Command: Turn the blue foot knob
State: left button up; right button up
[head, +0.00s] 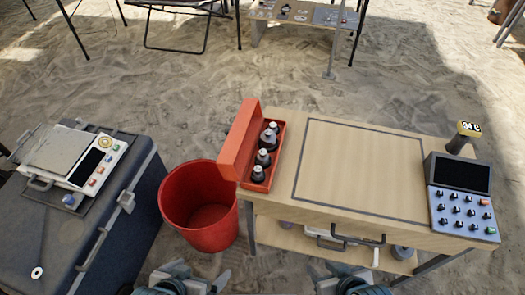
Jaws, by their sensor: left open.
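The blue foot knob (69,200) sits at the front corner of a white scale-like device (112,160) on the dark case at left. The device has a grey plate, a dark display and several coloured buttons. My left gripper (200,279) is at the bottom edge, open and empty, to the right of the case and well apart from the knob. My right gripper (335,277) is at the bottom edge in front of the wooden table, its fingers apart and empty. Both grippers are partly cut off by the frame.
The dark case (50,240) bears a small white ring (37,272). A red bucket (205,228) stands between it and the wooden table (360,165). On the table are a red box (240,140) of bottles and a knobbed control panel (462,213). Sandy floor lies behind.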

aim_at(68, 199)
jog(key=k+j+u, duration=0.1)
jog(key=u, duration=1.4)
